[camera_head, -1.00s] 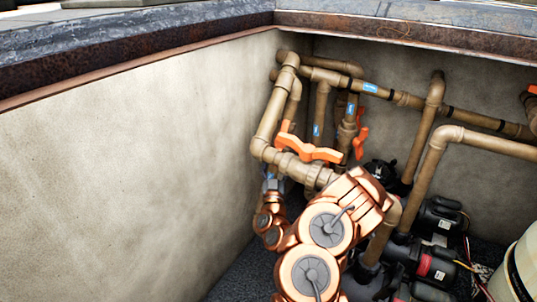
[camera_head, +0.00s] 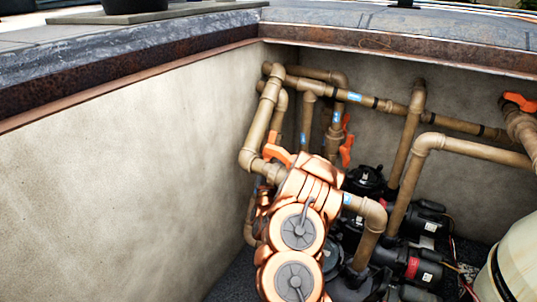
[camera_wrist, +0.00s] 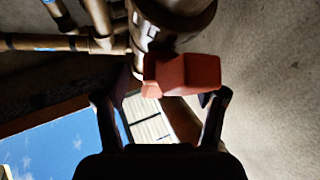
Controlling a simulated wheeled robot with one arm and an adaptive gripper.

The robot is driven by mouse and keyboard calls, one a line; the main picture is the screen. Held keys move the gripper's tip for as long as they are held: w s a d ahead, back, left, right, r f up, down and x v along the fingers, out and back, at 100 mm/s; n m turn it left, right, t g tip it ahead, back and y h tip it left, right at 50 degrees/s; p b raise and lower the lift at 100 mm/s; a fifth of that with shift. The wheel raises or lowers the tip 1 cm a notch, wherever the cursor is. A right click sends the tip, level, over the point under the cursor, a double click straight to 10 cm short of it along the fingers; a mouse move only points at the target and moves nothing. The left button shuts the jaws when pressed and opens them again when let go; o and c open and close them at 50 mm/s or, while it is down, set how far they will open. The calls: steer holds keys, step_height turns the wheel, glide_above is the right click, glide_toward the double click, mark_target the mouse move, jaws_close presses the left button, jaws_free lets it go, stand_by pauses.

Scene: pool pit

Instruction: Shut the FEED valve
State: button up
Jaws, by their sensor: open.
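An orange valve handle (camera_head: 278,153) sits on a tan pipe near the left wall, partly hidden by my copper-coloured arm. In the wrist view, an orange handle (camera_wrist: 187,73) stands out from a tan valve body (camera_wrist: 172,20). My gripper (camera_wrist: 160,97) is open, with one dark finger to each side of that handle; the handle's end lies close to the right fingertip. I cannot tell whether they touch. In the head view my gripper is mostly hidden behind the arm. The blue pipe labels (camera_head: 355,97) are too small to read, so I cannot tell which valve is FEED.
A second orange handle (camera_head: 346,142) hangs on a vertical pipe behind. A third (camera_head: 519,101) is at the far right. Black pumps (camera_head: 405,262) and a pale tank (camera_head: 512,268) fill the lower right. The concrete wall (camera_head: 120,185) bounds the left, with a stone rim above.

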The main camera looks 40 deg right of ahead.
steer(key=shift+w+d+r+p, duration=0.4)
steer(key=shift+w+p, duration=0.1)
steer(key=shift+p, duration=0.1)
jaws_close()
stand_by(0.5)
